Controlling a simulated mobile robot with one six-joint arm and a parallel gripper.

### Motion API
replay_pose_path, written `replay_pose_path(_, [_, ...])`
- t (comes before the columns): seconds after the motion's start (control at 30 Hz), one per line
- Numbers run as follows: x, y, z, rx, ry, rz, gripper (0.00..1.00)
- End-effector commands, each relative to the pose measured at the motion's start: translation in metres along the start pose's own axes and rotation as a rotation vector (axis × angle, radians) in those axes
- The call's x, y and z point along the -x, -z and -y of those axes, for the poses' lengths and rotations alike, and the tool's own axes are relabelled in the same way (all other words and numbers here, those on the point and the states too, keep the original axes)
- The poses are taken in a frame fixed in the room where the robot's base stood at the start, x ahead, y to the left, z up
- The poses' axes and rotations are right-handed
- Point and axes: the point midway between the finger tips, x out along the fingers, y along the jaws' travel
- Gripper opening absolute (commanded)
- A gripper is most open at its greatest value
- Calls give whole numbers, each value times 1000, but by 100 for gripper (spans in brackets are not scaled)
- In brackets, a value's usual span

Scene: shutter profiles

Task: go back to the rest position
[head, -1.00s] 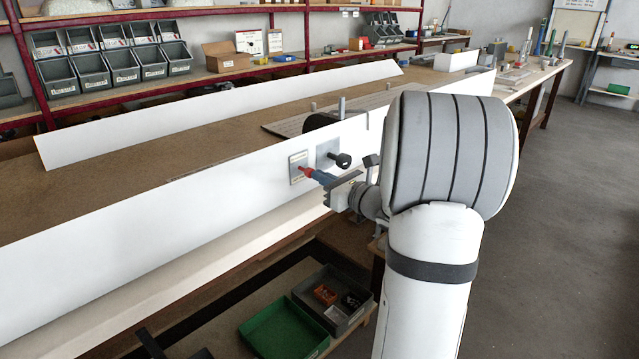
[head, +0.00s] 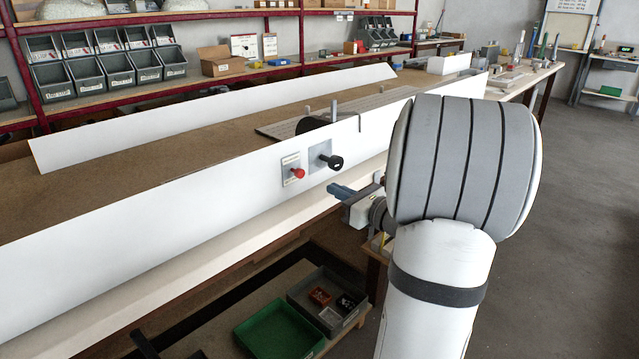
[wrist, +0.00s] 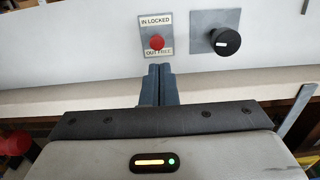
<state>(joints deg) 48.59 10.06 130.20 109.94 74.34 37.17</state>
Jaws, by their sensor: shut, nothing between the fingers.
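My gripper (head: 338,190) is in front of the white panel (head: 120,213) at the bench's near edge, apart from it. In the wrist view my gripper (wrist: 159,70) shows its two blue-grey fingers pressed together with nothing between them. The red knob (head: 299,173) sits on a small plate on the panel, to the left of the black knob (head: 335,162) on its grey plate. In the wrist view the red knob (wrist: 157,42) is just beyond the fingertips, with lettering reading "IN LOCKED" above and "OUT FREE" below. The black knob (wrist: 226,40) is to its right.
A green tray (head: 280,330) and a grey tray (head: 328,300) stand on a lower shelf. Grey bins (head: 110,70) line the back rack. The floor at right (head: 570,220) is clear.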

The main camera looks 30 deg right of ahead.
Motion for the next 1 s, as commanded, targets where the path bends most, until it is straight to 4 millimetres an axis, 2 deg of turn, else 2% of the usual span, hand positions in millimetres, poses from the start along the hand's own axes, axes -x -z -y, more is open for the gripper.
replay_pose_path(0.03, [12,-1,1,0,5,0,0])
replay_pose_path(0.1, [25,-1,0,0,2,0,0])
replay_pose_path(0.3, [47,0,-1,0,-1,0,0])
replay_pose_path(0.57, [52,0,-2,0,-5,0,0])
replay_pose_path(0.67, [48,-3,-11,19,-34,-17,0])
replay_pose_path(0.77, [35,-10,-46,95,-143,-78,0])
replay_pose_path(0.87, [23,-16,-106,256,-346,-184,0])
replay_pose_path(0.9, [22,-18,-134,340,-444,-229,0])
replay_pose_path(1.0, [31,-18,-194,576,-691,-327,0])
